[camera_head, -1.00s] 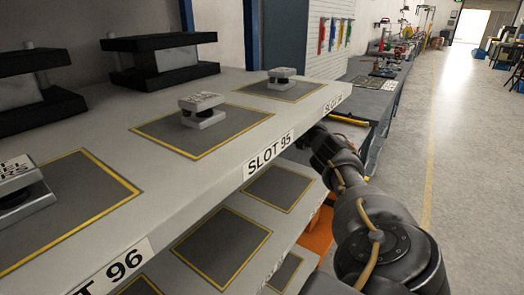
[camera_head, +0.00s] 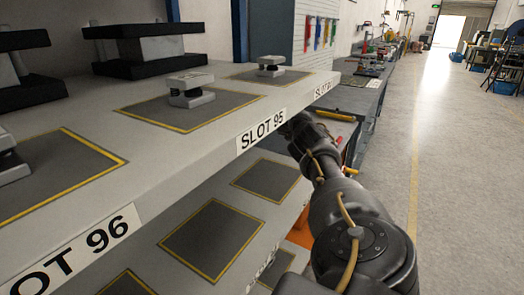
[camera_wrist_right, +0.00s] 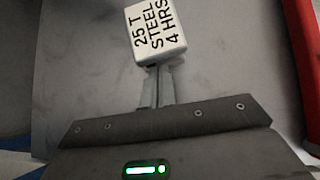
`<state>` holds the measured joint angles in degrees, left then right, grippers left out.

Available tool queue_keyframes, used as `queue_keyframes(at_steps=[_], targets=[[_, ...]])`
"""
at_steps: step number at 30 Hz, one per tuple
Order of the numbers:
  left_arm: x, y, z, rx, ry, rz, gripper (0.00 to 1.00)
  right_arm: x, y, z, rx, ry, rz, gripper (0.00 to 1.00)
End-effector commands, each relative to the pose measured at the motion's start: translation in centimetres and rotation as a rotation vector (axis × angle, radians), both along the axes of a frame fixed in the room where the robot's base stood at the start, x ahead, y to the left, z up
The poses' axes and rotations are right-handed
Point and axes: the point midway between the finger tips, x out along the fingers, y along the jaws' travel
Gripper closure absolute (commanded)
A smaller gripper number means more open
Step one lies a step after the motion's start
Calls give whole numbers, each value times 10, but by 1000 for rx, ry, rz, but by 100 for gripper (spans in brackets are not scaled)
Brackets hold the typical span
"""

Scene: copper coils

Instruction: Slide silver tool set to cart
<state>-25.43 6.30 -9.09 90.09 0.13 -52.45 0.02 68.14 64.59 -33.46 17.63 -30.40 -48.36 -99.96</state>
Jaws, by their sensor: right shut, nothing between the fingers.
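In the right wrist view, a pale block (camera_wrist_right: 158,32) labelled "25 T STEEL 4 HRS" is just beyond the fingertips of my right gripper (camera_wrist_right: 158,72). The fingers are shut together with nothing between them; whether they touch the block is unclear. In the head view, my right arm reaches toward the shelf's far end, its gripper hidden there. Silver tool sets stand on the upper shelf: one at slot 95 (camera_head: 190,91), one farther back (camera_head: 270,66), and one cut off at the left edge (camera_head: 10,165). I cannot tell which matches the labelled block. No cart is clearly identifiable.
The upper shelf (camera_head: 180,165) has yellow-bordered pads, with empty pads (camera_head: 212,240) on the shelf below. Large black-and-grey tool sets (camera_head: 150,48) stand at the back left. A red post (camera_wrist_right: 300,60) is at right in the wrist view. The floor (camera_head: 460,170) at right is clear.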

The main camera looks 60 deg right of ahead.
Motion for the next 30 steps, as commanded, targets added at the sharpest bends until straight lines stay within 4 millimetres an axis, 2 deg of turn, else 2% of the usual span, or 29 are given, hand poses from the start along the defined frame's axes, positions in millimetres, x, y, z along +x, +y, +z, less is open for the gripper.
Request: queue_keyframes(at_steps=[4, 14, 17, 26, 30], targets=[[-3, 1, -3, 2, 2, -1, 64, 0, 1, 4, -1, 0, 0, 100], [-40, 21, -46, 26, 36, -12, 64, -2, 20, 25, -3, 3, 5, 100], [-47, 25, -52, 31, 40, -14, 64, -3, 32, 37, -3, 2, 5, 100], [-48, 25, -54, 29, 39, -15, 64, -7, 88, 36, -5, 6, 9, 100], [-56, 29, -59, 34, 47, -16, 64, -9, 120, 36, -2, 5, 11, 100]])
